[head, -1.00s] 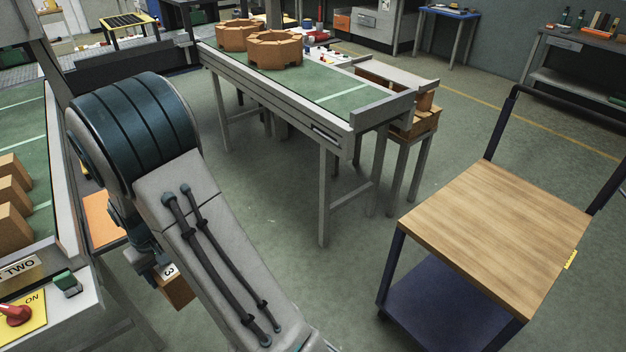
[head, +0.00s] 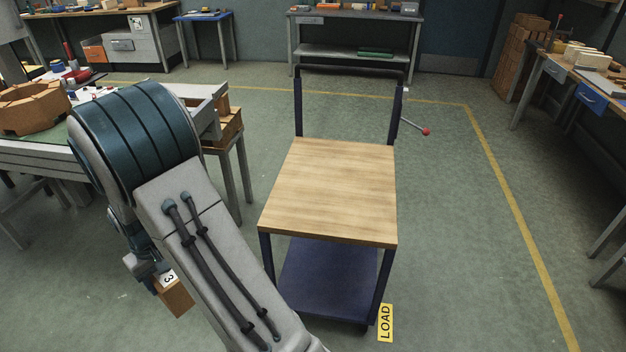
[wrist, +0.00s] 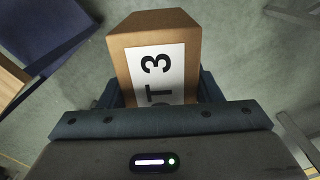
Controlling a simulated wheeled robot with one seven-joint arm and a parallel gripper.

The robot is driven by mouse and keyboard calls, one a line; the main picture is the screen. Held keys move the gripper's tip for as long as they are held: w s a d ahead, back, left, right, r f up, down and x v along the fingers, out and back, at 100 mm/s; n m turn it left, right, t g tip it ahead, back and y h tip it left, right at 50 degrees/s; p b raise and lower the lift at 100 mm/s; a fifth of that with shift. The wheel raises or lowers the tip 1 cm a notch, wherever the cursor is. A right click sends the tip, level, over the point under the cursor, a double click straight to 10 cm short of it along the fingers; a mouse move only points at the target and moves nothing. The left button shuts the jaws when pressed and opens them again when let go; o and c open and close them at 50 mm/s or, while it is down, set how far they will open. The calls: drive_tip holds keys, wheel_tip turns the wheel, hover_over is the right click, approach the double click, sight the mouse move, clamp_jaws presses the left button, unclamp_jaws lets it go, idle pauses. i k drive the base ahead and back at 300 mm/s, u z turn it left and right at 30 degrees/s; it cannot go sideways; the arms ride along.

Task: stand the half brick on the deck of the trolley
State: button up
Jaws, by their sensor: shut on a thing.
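The half brick (head: 177,298) is orange-brown with a white label showing a 3. My gripper (head: 150,277) is shut on it and holds it in the air, below my arm at the lower left of the head view. In the wrist view the brick (wrist: 160,60) sits between the jaws (wrist: 162,98), its label facing the camera. My arm hides part of the gripper in the head view. The trolley stands to the right of the arm, with a bare wooden deck (head: 335,190), a dark blue lower shelf (head: 325,280) and dark posts. The brick is apart from the deck.
A yellow LOAD sign (head: 385,323) is by the trolley's front right corner. A grey table (head: 85,170) with a large orange-brown ring part (head: 30,108) stands left, partly behind my arm. A bench (head: 590,85) is at the right. Open floor (head: 470,240) lies right of the trolley.

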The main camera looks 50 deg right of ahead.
sight(362, 181)
drive_tip(key=z, duration=2)
drive_tip(key=i, duration=1)
